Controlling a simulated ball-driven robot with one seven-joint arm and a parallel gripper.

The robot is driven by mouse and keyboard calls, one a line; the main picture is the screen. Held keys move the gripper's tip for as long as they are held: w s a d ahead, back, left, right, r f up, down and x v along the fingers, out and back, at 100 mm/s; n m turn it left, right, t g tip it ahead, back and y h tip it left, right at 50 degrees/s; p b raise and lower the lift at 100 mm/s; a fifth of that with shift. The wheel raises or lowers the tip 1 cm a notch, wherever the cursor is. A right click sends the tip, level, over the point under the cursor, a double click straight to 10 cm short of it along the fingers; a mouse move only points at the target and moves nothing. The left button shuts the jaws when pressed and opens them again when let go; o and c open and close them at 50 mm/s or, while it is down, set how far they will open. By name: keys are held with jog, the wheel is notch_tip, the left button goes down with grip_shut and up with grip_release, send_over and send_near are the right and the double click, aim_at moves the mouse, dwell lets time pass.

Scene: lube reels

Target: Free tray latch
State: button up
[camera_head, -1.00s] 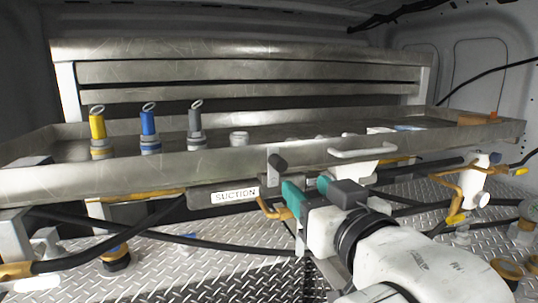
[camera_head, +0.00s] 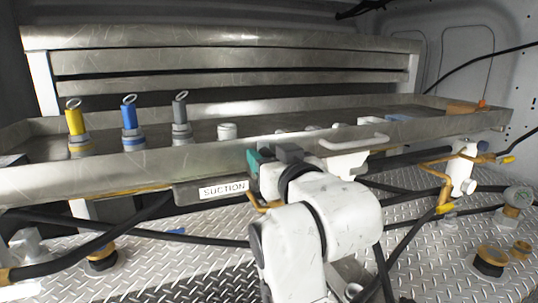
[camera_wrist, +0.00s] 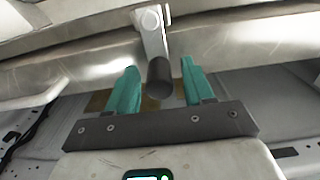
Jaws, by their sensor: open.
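The metal tray (camera_head: 100,176) spans the head view, with a raised front wall. In the wrist view the latch is a pale metal arm (camera_wrist: 151,38) on the tray's front wall, ending in a dark cylindrical knob (camera_wrist: 160,80). My gripper (camera_wrist: 159,68) has teal fingers, open, one on each side of the knob. Gaps show between the knob and both fingers. In the head view my gripper (camera_head: 262,158) is at the tray's front wall, and the wrist hides the latch.
A SUCTION label (camera_head: 223,190) sits below the tray's front wall, left of my gripper. A pale handle (camera_head: 353,140) is to its right. Yellow (camera_head: 75,122), blue (camera_head: 130,115) and grey (camera_head: 180,112) capped fittings stand in the tray. Black hoses (camera_head: 205,240) cross the tread-plate floor (camera_head: 190,270).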

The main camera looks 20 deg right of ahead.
jog(key=shift+w, duration=0.2)
grip_shut()
dwell(0.4)
